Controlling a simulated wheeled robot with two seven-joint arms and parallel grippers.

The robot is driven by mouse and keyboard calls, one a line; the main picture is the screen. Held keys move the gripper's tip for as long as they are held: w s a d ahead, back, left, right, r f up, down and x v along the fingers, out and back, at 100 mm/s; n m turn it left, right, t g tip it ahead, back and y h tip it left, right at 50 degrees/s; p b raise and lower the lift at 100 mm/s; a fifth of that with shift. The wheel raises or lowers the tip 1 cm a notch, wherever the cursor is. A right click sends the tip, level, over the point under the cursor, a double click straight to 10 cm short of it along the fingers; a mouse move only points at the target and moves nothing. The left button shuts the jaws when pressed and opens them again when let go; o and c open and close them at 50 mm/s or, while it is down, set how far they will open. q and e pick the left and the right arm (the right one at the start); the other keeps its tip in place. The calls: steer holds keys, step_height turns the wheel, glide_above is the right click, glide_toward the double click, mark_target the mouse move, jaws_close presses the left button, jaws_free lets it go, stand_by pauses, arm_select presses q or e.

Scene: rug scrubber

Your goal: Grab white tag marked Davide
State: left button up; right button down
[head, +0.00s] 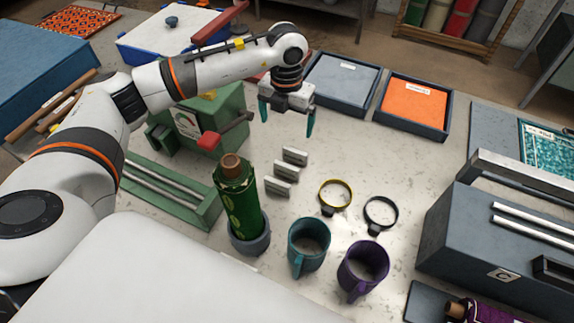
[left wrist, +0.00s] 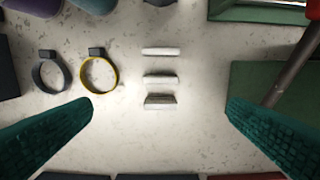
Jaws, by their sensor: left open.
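Three small whitish tags or blocks stand in a row on the table: the far one (head: 295,156), the middle one (head: 286,171) and the near one (head: 278,187). No name is readable on them, so I cannot tell which is marked Davide. The left wrist view shows the same row, with one tag (left wrist: 160,101) between the fingertips in the picture, one (left wrist: 160,78) above it and another (left wrist: 162,51) at the top. My left gripper (head: 287,118) is open and empty, above the table behind the row. Its teal fingers (left wrist: 160,106) are spread wide. My right gripper is out of view.
A yellow ring (head: 336,196) and a black ring (head: 381,213) lie right of the row. Teal (head: 309,243) and purple (head: 363,268) mugs stand in front. Trays with blue (head: 342,80) and orange (head: 413,104) contents lie behind.

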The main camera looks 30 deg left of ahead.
arm_select(q)
step_height(320, 180, down, 4)
steer(key=b, duration=0.3)
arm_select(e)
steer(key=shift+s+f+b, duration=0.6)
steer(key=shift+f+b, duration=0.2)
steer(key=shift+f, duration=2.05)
arm_select(q)
steer(key=p, duration=0.2)
glide_above(287, 165)
step_height(287, 165, down, 9)
steer(key=shift+s+r, duration=0.1)
steer(key=shift+r, duration=0.05)
step_height(287, 165, down, 4)
steer(key=shift+f+p, duration=0.1)
steer(key=shift+p, duration=0.95)
steer(key=shift+f, duration=0.55)
steer(key=c, duration=1.1)
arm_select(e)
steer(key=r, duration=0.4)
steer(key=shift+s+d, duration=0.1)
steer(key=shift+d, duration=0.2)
